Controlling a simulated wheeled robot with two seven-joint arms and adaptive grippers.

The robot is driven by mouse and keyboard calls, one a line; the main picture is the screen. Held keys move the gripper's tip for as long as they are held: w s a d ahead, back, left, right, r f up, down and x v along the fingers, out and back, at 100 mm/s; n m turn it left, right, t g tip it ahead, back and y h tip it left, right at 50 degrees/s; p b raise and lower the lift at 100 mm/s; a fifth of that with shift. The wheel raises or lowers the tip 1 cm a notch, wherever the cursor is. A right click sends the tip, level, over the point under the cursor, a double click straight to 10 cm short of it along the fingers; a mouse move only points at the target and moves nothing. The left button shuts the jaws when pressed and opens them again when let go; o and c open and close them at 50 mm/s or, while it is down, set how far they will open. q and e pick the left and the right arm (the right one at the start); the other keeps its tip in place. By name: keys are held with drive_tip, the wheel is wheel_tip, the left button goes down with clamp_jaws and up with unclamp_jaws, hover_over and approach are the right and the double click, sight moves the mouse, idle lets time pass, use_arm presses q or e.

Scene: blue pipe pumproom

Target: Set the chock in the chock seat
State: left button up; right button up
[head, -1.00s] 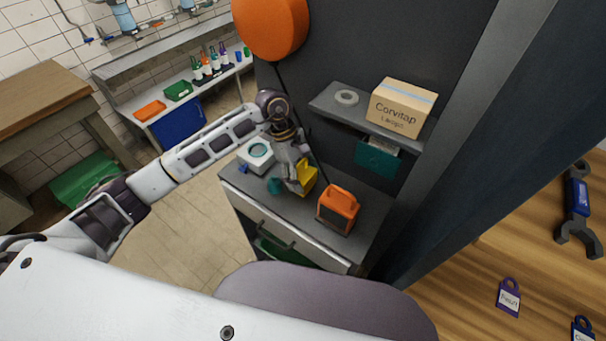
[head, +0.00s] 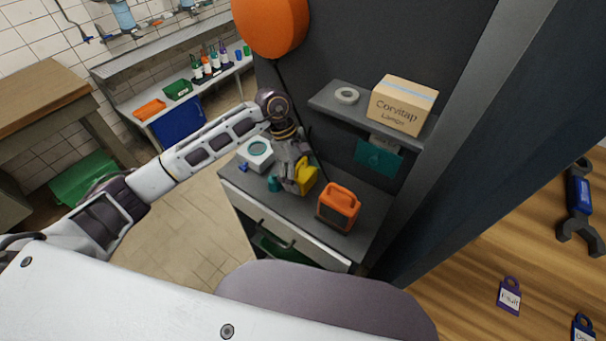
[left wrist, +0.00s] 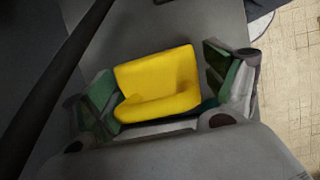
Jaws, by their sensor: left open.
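The yellow chock (head: 307,176) sits on the grey cabinet top (head: 352,180). My left gripper (head: 289,186) is over it and partly hides it in the head view. In the left wrist view the chock (left wrist: 157,84) lies between the two green-padded fingers, which stand apart with a gap at the right. I cannot make out for sure which thing is the chock seat. My right gripper is not in view.
An orange lantern-like item (head: 339,207) stands right of the chock. A white block with a teal ring (head: 256,152) and a small teal item (head: 274,184) are to the left. A shelf (head: 329,101) with a carton (head: 403,105) overhangs the cabinet's back.

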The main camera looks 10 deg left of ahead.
sight(302, 172)
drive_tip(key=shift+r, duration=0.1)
use_arm(q)
drive_tip(key=shift+r, duration=0.15)
drive_tip(key=shift+w+a+r, duration=0.1)
drive_tip(key=shift+a+r, duration=0.05)
drive_tip(key=shift+r, duration=0.15)
drive_tip(key=b+v, duration=0.1)
drive_tip(key=v, duration=0.4)
drive_tip(key=s+b+v, duration=0.1)
drive_tip(key=v, duration=0.5)
drive_tip(key=shift+w, duration=0.45)
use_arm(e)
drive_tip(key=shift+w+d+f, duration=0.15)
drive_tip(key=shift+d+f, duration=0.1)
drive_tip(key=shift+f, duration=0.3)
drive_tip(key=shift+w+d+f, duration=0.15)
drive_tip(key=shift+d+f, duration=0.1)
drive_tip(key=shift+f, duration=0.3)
use_arm(q)
drive_tip(key=shift+r, duration=0.15)
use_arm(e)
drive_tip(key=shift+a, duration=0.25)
